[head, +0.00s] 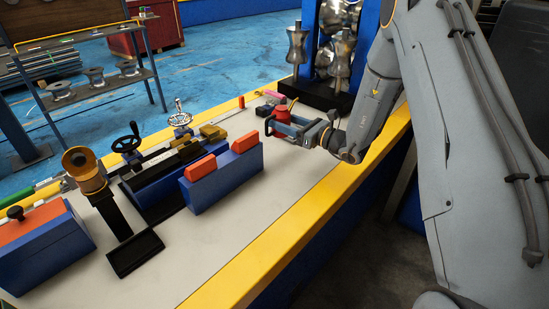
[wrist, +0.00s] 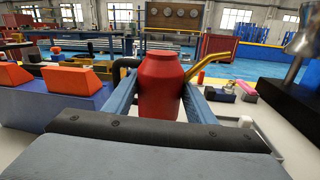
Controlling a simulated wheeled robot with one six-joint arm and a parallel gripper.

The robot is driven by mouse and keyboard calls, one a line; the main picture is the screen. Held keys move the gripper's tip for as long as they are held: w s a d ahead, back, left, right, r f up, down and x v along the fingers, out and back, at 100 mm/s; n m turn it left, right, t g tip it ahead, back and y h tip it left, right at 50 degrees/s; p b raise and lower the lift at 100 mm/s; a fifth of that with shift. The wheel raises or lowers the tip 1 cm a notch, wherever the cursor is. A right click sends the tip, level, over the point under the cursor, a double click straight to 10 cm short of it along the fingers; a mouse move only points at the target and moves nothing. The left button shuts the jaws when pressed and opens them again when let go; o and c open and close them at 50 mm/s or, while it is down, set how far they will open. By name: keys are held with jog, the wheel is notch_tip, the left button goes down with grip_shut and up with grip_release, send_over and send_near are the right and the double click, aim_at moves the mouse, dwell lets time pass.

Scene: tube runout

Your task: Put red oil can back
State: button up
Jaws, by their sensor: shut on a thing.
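The red oil can (wrist: 161,86) stands upright between the two fingers of my gripper (wrist: 160,100) in the wrist view. A gold spout (wrist: 207,68) curves out to its right and a dark handle shows on its left. My gripper (head: 281,118) is shut on the can from the near side.
A blue block with orange pads (head: 224,178) stands left of my gripper. A roller stand (head: 325,50) is behind and right. Small items, including a pink one (head: 274,95), lie just beyond the can. A black tray (head: 135,253) sits near left. The bench front (head: 270,205) is clear.

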jog(key=shift+w+a+r+n+g+b, duration=0.2)
jog(key=shift+w+a+r, duration=0.1)
jog(key=shift+w+a, duration=0.2)
jog(key=shift+w+a+r+n+g+b, duration=0.15)
jog(key=shift+w+a+r, duration=0.15)
jog(key=shift+w+a, duration=0.2)
jog(key=shift+a+f, duration=0.15)
jog(key=shift+f, duration=0.05)
notch_tip(320, 180, down, 9)
jog(key=shift+f+p, duration=0.1)
jog(key=shift+p, duration=0.25)
jog(key=shift+f, duration=0.1)
jog(key=o, duration=1.2)
jog(key=shift+f, duration=0.1)
